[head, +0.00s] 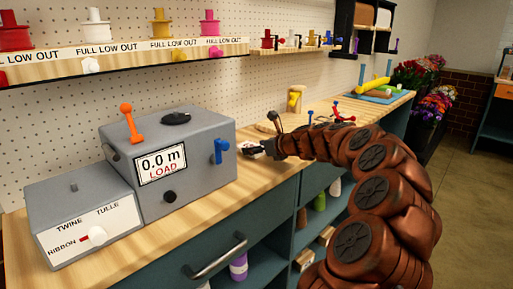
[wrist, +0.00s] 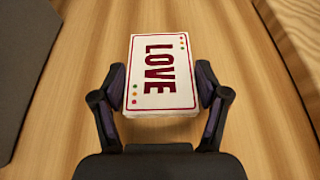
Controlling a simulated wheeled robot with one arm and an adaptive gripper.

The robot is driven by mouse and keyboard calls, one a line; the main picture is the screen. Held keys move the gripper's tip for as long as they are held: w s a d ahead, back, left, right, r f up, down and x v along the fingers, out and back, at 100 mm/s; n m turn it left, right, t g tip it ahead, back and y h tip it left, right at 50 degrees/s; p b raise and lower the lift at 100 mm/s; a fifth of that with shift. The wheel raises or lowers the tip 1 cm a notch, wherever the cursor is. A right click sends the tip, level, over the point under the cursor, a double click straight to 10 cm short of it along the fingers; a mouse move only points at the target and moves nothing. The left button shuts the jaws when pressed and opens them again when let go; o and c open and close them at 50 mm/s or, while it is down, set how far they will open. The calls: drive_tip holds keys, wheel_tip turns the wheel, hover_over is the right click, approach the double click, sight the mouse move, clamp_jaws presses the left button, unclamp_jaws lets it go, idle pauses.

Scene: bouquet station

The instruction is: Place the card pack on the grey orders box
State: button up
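The card pack (wrist: 162,72) is white with a dark red border and the word LOVE. In the wrist view it lies between the two fingers of my gripper (wrist: 161,82), one finger close along each side. I cannot tell whether the fingers touch it, or whether it rests on the wood or is just above it. In the head view my gripper (head: 256,149) is low over the bench, right of the grey machine, with the small white pack (head: 247,150) partly hidden there. I see no box marked as orders; the grey machine (head: 200,183) reads 0.0 m LOAD.
A grey selector box (head: 85,225) marked TWINE, TULLE and RIBBON stands left of the machine. The wooden bench (head: 190,222) has a narrow clear strip along its front. A yellow object (head: 295,98) stands behind my arm. Spool shelves (head: 120,58) hang above.

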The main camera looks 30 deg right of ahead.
drive_tip(key=o, duration=0.4)
drive_tip(key=shift+c, duration=0.2)
drive_tip(key=shift+r, duration=0.1)
